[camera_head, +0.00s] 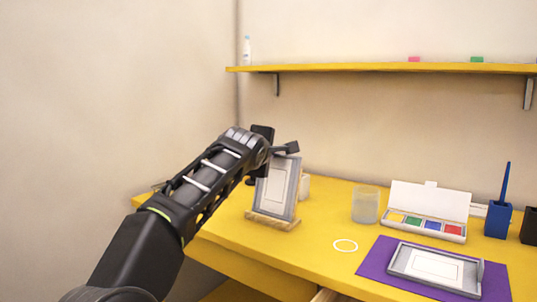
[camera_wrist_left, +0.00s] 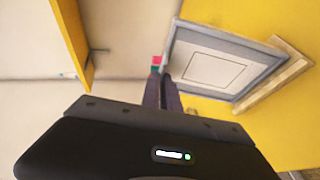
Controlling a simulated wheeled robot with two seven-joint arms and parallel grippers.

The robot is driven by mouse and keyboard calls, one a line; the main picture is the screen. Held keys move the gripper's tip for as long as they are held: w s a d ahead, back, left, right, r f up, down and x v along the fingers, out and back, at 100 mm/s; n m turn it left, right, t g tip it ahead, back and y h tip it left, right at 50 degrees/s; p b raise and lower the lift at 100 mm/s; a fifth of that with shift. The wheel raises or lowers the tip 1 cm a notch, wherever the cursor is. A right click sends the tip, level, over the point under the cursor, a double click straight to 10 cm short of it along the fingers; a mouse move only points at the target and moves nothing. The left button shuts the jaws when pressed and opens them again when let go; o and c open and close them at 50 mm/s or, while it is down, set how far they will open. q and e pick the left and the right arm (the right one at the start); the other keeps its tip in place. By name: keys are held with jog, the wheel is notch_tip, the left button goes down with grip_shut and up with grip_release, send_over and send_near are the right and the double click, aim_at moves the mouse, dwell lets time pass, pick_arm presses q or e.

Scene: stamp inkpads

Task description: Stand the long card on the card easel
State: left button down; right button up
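The long card (camera_head: 277,186) is white with a thin rectangle outline. It stands tilted back against the grey-framed easel, whose wooden ledge (camera_head: 272,220) runs along its foot. The card also shows in the left wrist view (camera_wrist_left: 206,68), with the easel's wooden ledge (camera_wrist_left: 275,78) at the right. My left gripper (camera_head: 289,149) is at the upper edge of the easel and card. In the wrist view its dark fingers (camera_wrist_left: 161,90) are close together beside the frame's edge. Whether they touch or pinch the card is unclear. My right gripper is out of view.
A grey tray (camera_head: 396,262) with a white card lies on a purple mat (camera_head: 376,258). A clear cup (camera_head: 365,206), a white ring (camera_head: 345,245), an open inkpad box (camera_head: 430,205) and a blue holder (camera_head: 497,220) stand on the yellow desk (camera_head: 322,205). A yellow shelf (camera_head: 380,68) is above.

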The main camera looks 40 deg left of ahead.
pick_arm(q)
jog(key=c, duration=1.5)
grip_release()
jog(key=shift+c, duration=0.2)
jog(key=v, duration=0.8)
jog(key=shift+w, duration=0.1)
